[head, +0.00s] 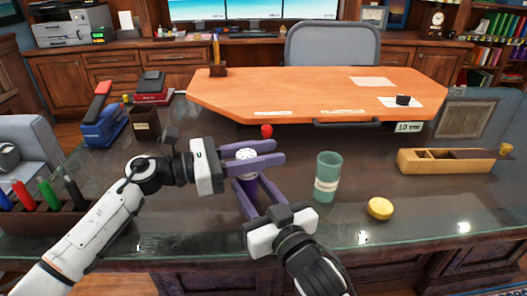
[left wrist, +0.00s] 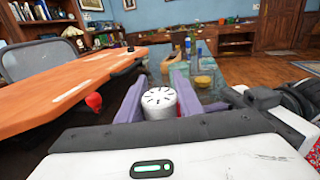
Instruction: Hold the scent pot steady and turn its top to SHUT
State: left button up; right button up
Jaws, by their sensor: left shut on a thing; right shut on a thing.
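The scent pot's round white top (head: 246,154), with dark slots in it, shows between my grippers' purple fingers in the head view. In the left wrist view the white top (left wrist: 159,99) sits upright between the two fingers, its slots fanned round the centre. My left gripper (head: 264,150) comes in from the left and is shut around the top. My right gripper (head: 251,181) reaches up from the front, lower down, and is shut on the pot. The pot's lower body is mostly hidden by the fingers. I cannot read any SHUT mark.
A wooden box (head: 446,162) lies further right. A red knob-like thing (head: 267,131) is just behind. A dark cup (head: 145,126) stands at back left.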

pick_arm(q)
jog(key=shift+s+d+f+m+g, duration=0.1)
jog(key=shift+s+m+g, duration=0.15)
jog(key=shift+m+g, duration=0.85)
jog(key=shift+s+a+m+g, duration=0.15)
jog(key=shift+m+g, duration=0.4)
jog(key=shift+g, duration=0.95)
jog(key=shift+s+d+f+m+g, duration=0.15)
jog(key=shift+s+m+g, duration=0.15)
jog(key=shift+m+g, duration=0.8)
jog(key=shift+s+r+g, duration=0.15)
jog(key=shift+s+g, duration=0.1)
jog(key=shift+g, duration=0.75)
jog(key=o, duration=1.1)
jog(key=shift+m, duration=0.25)
jog(key=shift+r, duration=0.2)
notch_tip(320, 180, up, 10)
jog(key=shift+f, duration=0.15)
